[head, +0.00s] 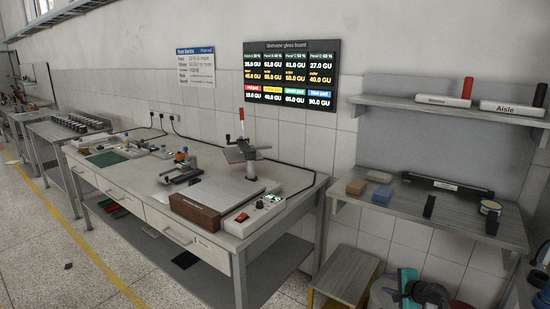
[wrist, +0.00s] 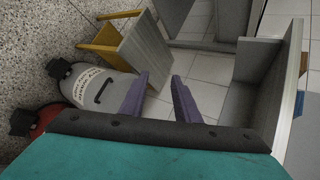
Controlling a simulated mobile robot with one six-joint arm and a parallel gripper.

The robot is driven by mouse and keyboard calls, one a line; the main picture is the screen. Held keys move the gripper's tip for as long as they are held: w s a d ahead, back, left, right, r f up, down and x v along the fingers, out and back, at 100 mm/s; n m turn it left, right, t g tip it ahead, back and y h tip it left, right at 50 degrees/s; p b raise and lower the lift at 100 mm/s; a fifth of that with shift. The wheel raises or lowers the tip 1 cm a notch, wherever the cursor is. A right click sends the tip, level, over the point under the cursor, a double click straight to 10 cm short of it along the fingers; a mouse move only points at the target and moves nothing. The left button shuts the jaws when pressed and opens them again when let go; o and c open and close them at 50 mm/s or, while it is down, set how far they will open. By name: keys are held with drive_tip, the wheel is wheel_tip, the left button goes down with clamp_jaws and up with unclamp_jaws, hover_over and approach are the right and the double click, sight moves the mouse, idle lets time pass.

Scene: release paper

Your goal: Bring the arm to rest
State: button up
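My gripper (wrist: 158,98) shows in the wrist view with its two purple fingers apart and nothing between them. It hangs over the tiled floor, clear of the bench. In the head view, part of my arm (head: 425,292) shows at the bottom right, below the right-hand shelf; the fingertips cannot be made out there.
A workbench (head: 215,235) with a press-like stand (head: 245,150) and a control box (head: 254,212) fills the middle. A shelf (head: 400,205) with blocks and a dark bar (head: 447,186) is at right. A wooden stool (wrist: 140,52) and a white canister (wrist: 98,88) stand near my gripper.

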drive_tip(key=s+a+f+n+g+y, duration=0.1)
drive_tip(key=s+a+f+n+g, duration=0.15)
drive_tip(key=a+f, duration=0.5)
drive_tip(key=s+a+f+n+g+y, duration=0.1)
drive_tip(key=s+a+f, duration=0.3)
drive_tip(key=a+f, duration=0.3)
drive_tip(key=s+a+f+n+g, duration=0.4)
drive_tip(key=s+a+f+g, duration=0.1)
drive_tip(key=s+a+f, duration=0.7)
drive_tip(key=s+a+f+n+g, duration=0.1)
drive_tip(key=s+a+f, duration=0.1)
drive_tip(key=s, duration=0.4)
drive_tip(key=s+a+f+n+g, duration=0.2)
drive_tip(key=s, duration=0.3)
drive_tip(key=s+d+n+g+h, duration=0.2)
drive_tip(key=s+n, duration=0.1)
drive_tip(key=s, duration=0.6)
drive_tip(key=s+d+f+n+g+h, duration=0.1)
drive_tip(key=s+d+n+g+h, duration=0.1)
drive_tip(key=s, duration=0.6)
drive_tip(key=shift+s+d+n+g, duration=0.35)
drive_tip(key=shift+d+n, duration=0.3)
drive_tip(key=shift+n, duration=0.3)
